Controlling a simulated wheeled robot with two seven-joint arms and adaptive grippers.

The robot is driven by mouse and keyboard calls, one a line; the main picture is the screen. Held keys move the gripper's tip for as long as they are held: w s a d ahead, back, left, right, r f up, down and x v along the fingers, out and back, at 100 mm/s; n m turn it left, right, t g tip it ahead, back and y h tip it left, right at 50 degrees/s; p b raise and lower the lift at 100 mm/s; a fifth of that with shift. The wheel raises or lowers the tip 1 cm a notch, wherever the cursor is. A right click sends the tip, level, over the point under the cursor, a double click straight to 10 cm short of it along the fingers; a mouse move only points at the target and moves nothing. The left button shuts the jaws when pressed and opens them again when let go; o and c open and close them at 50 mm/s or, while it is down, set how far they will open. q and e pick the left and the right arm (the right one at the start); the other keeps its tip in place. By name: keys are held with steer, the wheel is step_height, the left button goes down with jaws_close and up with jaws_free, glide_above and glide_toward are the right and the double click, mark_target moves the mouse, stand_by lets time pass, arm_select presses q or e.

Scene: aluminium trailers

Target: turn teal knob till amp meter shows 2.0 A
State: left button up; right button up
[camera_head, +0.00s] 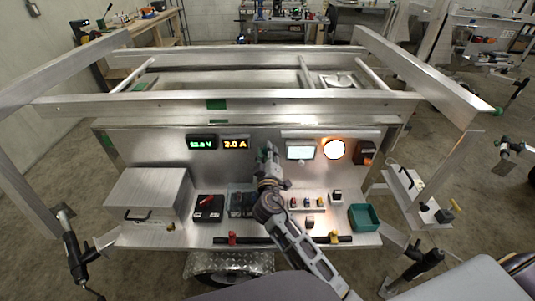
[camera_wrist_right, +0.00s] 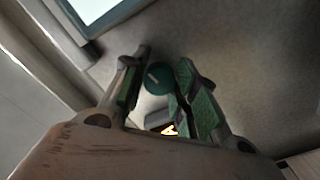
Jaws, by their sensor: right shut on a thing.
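The amp meter (camera_head: 235,144) on the upright aluminium panel shows 2.0 A in orange digits. A green-lit volt meter (camera_head: 201,143) is just left of it. The round teal knob (camera_wrist_right: 157,78) has a pale pointer mark and sits between the fingertips of my right gripper (camera_wrist_right: 162,84) in the wrist view. In the head view my right gripper (camera_head: 268,155) reaches the panel just right of the amp meter, shut on the knob, and mostly hides it. My left gripper is not in view.
A lit screen (camera_head: 299,150) and a glowing round lamp (camera_head: 334,149) are right of my gripper. The shelf below holds a metal box (camera_head: 149,194), a black-and-red case (camera_head: 208,208), small coloured switches (camera_head: 307,202) and a teal bin (camera_head: 365,217). A rail crosses the front.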

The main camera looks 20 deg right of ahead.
steer(key=o, duration=1)
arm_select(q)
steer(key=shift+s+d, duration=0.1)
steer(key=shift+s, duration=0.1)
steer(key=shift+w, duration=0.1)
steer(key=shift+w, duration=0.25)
arm_select(e)
steer(key=shift+v, duration=6)
steer(key=shift+r, duration=0.1)
